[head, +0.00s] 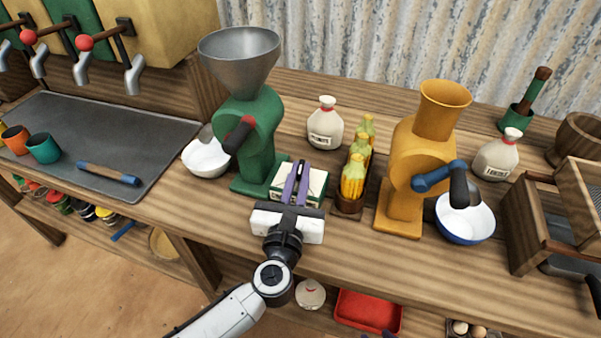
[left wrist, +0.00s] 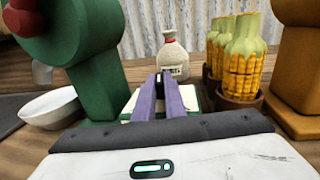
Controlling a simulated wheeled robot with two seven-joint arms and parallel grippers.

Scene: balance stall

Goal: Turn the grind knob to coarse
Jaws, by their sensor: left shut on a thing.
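A small white box with green edges (head: 313,186) stands on the wooden counter beside the green mill (head: 258,150). My left gripper (head: 298,180) reaches over this box with its purple fingers close together. In the left wrist view my left gripper (left wrist: 160,88) is shut on a small dark piece at the fingertips, which I take to be the grind knob (left wrist: 159,77). The fingers hide most of the knob and part of the white box, which also shows in the left wrist view (left wrist: 128,106). The knob's setting and any markings cannot be read. My right gripper is not in view.
Close to the right are corn cobs (head: 353,178) in a brown holder and a yellow mill (head: 405,165). A white bowl (head: 206,158) sits left of the green mill. The counter's front strip is bare.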

